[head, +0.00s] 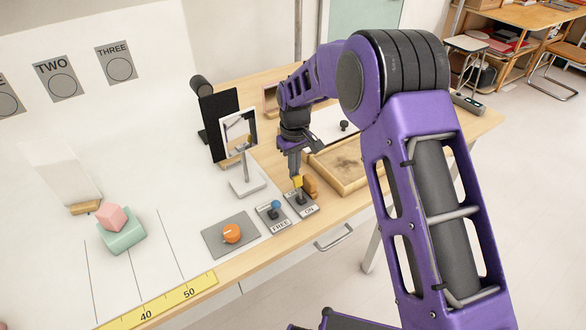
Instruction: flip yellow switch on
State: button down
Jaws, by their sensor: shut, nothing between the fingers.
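The yellow switch (298,182) stands on a small grey plate (303,204) near the table's front edge. The plate carries an "ON" label on its near side. My gripper (295,172) points down from the end of my purple arm and is shut and empty. Its fingertips are right at the yellow switch top and partly cover it. I cannot tell whether they touch it. The lever's exact tilt is too small to tell.
A blue-knobbed switch (276,205) on a plate marked "FREE" is just left. An orange knob (232,233) is further left. An orange-brown block (311,187) is close on the right, before a wooden tray (345,168). A framed mirror stand (246,183) is behind left.

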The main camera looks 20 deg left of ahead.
aim_at(300, 180)
jog(key=shift+d+b, duration=0.1)
jog(key=shift+b, duration=0.3)
jog(key=d+t+y+b, duration=0.1)
jog(key=b, duration=0.1)
jog(key=s+t+y+b, duration=0.1)
jog(key=b, duration=0.1)
jog(key=shift+s+d+b, duration=0.2)
jog(key=shift+d+b, duration=0.15)
jog(key=shift+s+d+r+t+y+b, duration=0.4)
jog(key=shift+y+b, duration=0.2)
jog(key=shift+b, duration=0.1)
jog(key=shift+s+r, duration=0.1)
jog(key=shift+r, duration=0.05)
jog(key=shift+w+a+f, duration=0.45)
jog(key=shift+w+a, duration=0.05)
jog(key=shift+a+r, duration=0.1)
jog(key=shift+r, duration=0.05)
